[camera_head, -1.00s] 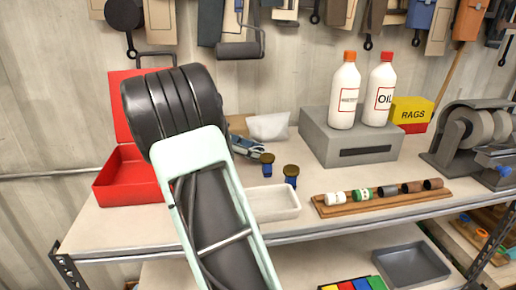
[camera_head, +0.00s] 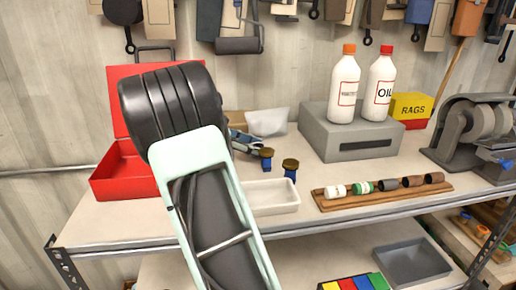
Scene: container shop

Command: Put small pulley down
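I cannot make out a small pulley in this view. A shallow white tray (camera_head: 272,209) sits on the bench right beside my arm. A wooden rack (camera_head: 385,199) on the right holds several small cylinders in a row.
An open red box (camera_head: 124,172) is left of my arm. A grey block (camera_head: 350,143) bears two white bottles (camera_head: 345,88) (camera_head: 380,88). A yellow rags box (camera_head: 411,106) and a grinder (camera_head: 470,135) stand at right. A grey bin (camera_head: 411,262) is on the lower shelf.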

